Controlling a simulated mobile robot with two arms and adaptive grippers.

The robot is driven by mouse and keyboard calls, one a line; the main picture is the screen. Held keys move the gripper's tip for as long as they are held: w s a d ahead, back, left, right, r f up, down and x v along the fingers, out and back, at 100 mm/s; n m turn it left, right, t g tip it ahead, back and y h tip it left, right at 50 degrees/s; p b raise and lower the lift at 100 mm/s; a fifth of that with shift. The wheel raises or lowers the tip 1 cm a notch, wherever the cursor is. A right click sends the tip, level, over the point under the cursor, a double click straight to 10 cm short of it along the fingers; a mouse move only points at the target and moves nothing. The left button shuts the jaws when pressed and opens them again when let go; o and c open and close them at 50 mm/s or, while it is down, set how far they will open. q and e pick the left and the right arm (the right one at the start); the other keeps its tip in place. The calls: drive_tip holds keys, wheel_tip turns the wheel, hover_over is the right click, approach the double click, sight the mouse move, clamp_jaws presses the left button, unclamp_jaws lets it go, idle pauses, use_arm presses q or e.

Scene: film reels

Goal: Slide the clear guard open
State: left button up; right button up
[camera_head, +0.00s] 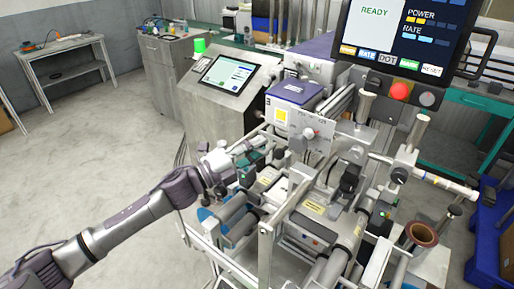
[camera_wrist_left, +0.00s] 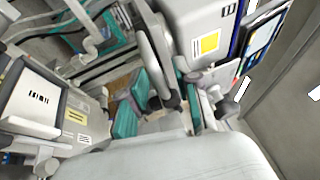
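The clear guard cannot be told apart with certainty from the machine's metal frame (camera_head: 268,245) in the head view. My left gripper (camera_head: 248,165) reaches in from the left, low at the machine's near left side, beside the rollers. In the left wrist view its two teal-padded fingers (camera_wrist_left: 160,112) stand apart. A grey bar with a dark end (camera_wrist_left: 155,60) shows between or just beyond them; whether they touch it is unclear. My right gripper cannot be made out.
A green-lit console (camera_head: 228,80) stands behind the gripper. A monitor reading READY (camera_head: 405,35) hangs above the machine at right, with a red button (camera_head: 399,91) below. A brown-cored roll (camera_head: 421,233) is at lower right. The floor at left (camera_head: 90,140) is clear.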

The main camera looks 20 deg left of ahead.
use_arm(q)
clamp_jaws()
wheel_tip(320, 180, up, 12)
drive_tip(key=p, duration=0.9)
drive_tip(key=shift+r, duration=0.2)
drive_tip(key=shift+o, duration=1.2)
unclamp_jaws()
drive_tip(key=shift+f, duration=0.1)
drive_tip(key=v, duration=1.2)
